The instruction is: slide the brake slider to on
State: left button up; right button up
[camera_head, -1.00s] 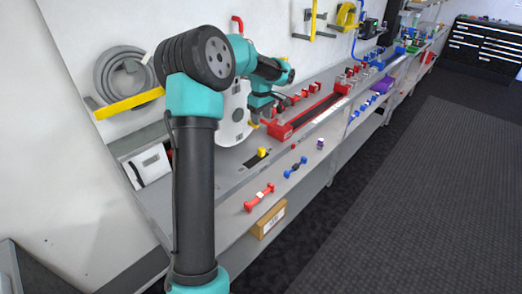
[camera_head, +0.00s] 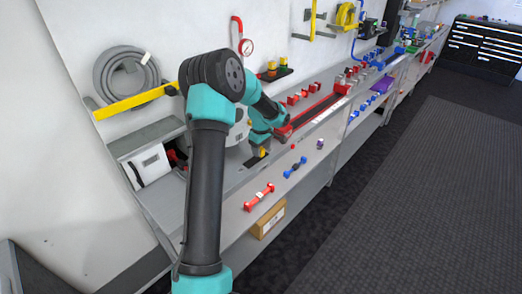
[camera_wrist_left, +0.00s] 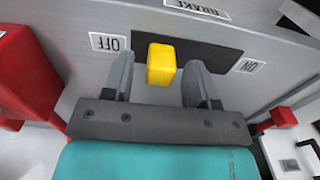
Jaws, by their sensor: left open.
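The brake slider is a yellow knob (camera_wrist_left: 161,64) on a dark slot plate (camera_wrist_left: 215,56). In the left wrist view it sits at the plate's end by the OFF label (camera_wrist_left: 110,42). The ON label (camera_wrist_left: 247,66) is at the other end, and the BRAKE label (camera_wrist_left: 197,9) is at the top edge. My left gripper (camera_wrist_left: 160,68) is open, with one finger on each side of the knob; I cannot tell whether either touches it. In the head view my left gripper (camera_head: 259,149) is down at the bench, partly covering the knob. My right gripper is not in view.
Red parts (camera_wrist_left: 25,75) flank the gripper in the left wrist view. In the head view a long red-framed unit (camera_head: 310,115) lies to the right on the bench. Red (camera_head: 258,198) and blue (camera_head: 295,167) dumbbell-shaped pieces and a cardboard box (camera_head: 268,220) are nearer the front.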

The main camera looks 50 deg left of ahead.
pick_arm(q)
jog(key=shift+f, duration=0.35)
jog(key=shift+c, duration=0.3)
grip_shut()
